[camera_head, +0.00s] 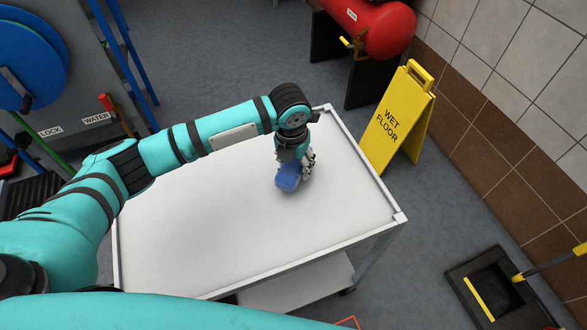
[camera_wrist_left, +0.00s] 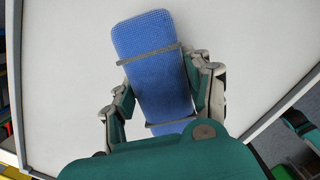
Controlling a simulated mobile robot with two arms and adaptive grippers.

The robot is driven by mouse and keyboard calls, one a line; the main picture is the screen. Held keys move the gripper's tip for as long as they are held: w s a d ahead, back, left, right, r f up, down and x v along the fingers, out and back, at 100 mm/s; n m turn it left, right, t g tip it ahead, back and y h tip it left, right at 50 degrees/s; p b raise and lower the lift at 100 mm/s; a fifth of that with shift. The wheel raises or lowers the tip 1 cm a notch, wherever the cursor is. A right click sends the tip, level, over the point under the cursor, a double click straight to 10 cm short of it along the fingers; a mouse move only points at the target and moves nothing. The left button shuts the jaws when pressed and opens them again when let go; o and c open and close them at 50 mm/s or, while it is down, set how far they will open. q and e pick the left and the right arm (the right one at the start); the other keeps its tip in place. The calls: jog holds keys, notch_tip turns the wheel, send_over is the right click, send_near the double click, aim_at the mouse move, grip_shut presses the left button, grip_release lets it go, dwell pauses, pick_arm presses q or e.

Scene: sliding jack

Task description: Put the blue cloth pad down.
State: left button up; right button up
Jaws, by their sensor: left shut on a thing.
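The blue cloth pad (camera_head: 287,178) is at my left gripper (camera_head: 296,172), over the right part of the white cart top (camera_head: 210,215). In the left wrist view the pad (camera_wrist_left: 155,60) is a long blue textured block with two grey bands. My left gripper (camera_wrist_left: 160,95) is shut on it, one finger on each side. The pad is against or just above the white surface; I cannot tell whether it touches. My right gripper is not in view.
The cart top is otherwise bare, with a raised rim. A yellow wet floor sign (camera_head: 398,118) stands beyond its right edge.

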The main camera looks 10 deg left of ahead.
aim_at(294, 172)
pick_arm(q)
notch_tip(294, 172, down, 3)
jog(key=shift+r+p, duration=0.15)
jog(key=shift+p, duration=0.15)
jog(key=shift+f, duration=0.35)
jog(key=shift+f, duration=0.15)
jog(key=o, duration=1.1)
jog(key=shift+r, duration=0.4)
jog(key=r, duration=0.3)
jog(key=s+r, duration=0.1)
jog(key=r, duration=0.3)
jog(key=r+b, duration=0.1)
jog(key=r, duration=0.3)
jog(key=shift+s+a+r, duration=0.2)
jog(key=shift+s+r, duration=0.05)
